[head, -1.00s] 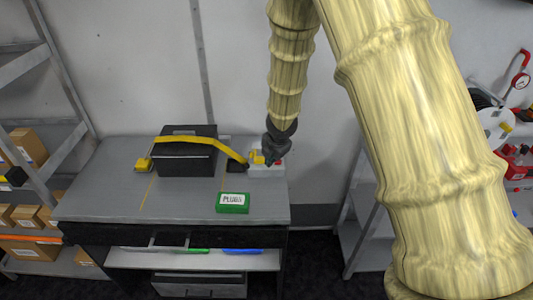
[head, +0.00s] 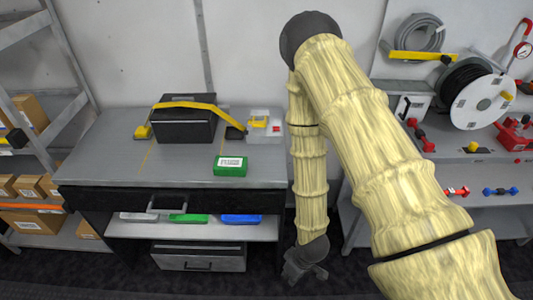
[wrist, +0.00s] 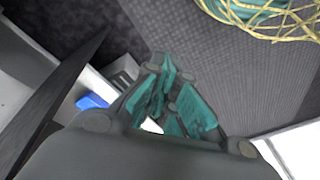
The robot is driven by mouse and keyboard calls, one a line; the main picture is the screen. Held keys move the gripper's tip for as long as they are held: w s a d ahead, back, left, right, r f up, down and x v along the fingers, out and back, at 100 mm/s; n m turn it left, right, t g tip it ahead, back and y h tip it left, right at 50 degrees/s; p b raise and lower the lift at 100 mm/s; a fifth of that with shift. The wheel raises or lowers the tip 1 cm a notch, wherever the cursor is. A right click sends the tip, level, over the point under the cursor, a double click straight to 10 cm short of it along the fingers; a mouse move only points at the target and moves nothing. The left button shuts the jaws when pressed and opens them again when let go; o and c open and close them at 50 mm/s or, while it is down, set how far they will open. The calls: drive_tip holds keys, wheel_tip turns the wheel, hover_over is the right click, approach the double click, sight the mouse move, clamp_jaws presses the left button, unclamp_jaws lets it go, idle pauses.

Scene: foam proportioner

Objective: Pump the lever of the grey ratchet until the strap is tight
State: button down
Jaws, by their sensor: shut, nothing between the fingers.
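A yellow strap (head: 190,105) runs from a yellow end piece (head: 143,131) on the left, over a black case (head: 186,127), and slopes down to a small dark piece (head: 235,132) on the right. Beside that stands a light grey block (head: 265,138) with a yellow part (head: 258,122) and a red spot. I cannot tell which of these is the grey ratchet, nor how tight the strap is. My gripper (head: 305,274) hangs low, right of the bench and well apart from the strap. In the wrist view its teal-padded fingers (wrist: 172,100) are shut and empty.
A green labelled box (head: 230,165) sits at the bench's front. The shelf below holds coloured items, including a blue one (head: 241,218). Racks with cartons (head: 30,113) stand left; a shelf with a cable reel (head: 478,98) stands right.

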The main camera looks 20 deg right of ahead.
drive_tip(key=s+d+f+m+h+b, duration=0.1)
drive_tip(key=s+d+f+m, duration=0.1)
drive_tip(key=s, duration=0.4)
drive_tip(key=s+d+f+m+g+h, duration=0.1)
drive_tip(key=s+f+m, duration=0.1)
drive_tip(key=s+m, duration=0.2)
drive_tip(key=s, duration=0.3)
drive_tip(key=shift+d+f+b, duration=0.15)
drive_tip(key=shift+d+b, duration=0.2)
drive_tip(key=shift+b, duration=0.05)
drive_tip(key=shift+w, duration=0.1)
